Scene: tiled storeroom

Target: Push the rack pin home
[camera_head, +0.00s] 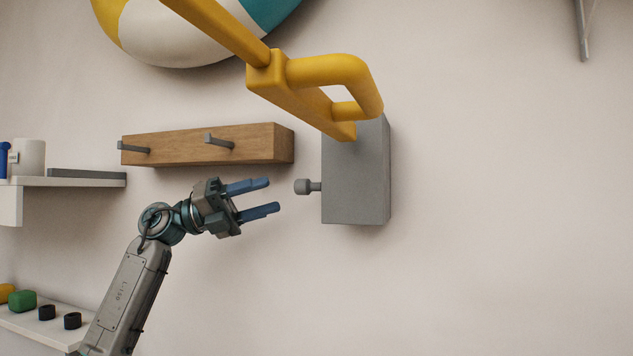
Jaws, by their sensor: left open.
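The rack pin (307,187) is a small grey knob on a short stem. It sticks out from the left side of a grey box (357,185) on the wall. A yellow bar with a looped handle (335,72) comes down from the top and meets the top of the box. My left gripper (273,196) is open and empty, with its blue fingers pointing right toward the pin. The fingertips are a short way left of the knob and appear apart from it. My right gripper is not in view.
A wooden rail (205,146) with two grey pegs is on the wall above my left gripper. A white shelf (85,182) is at the left, and a lower shelf (40,322) holds several small items.

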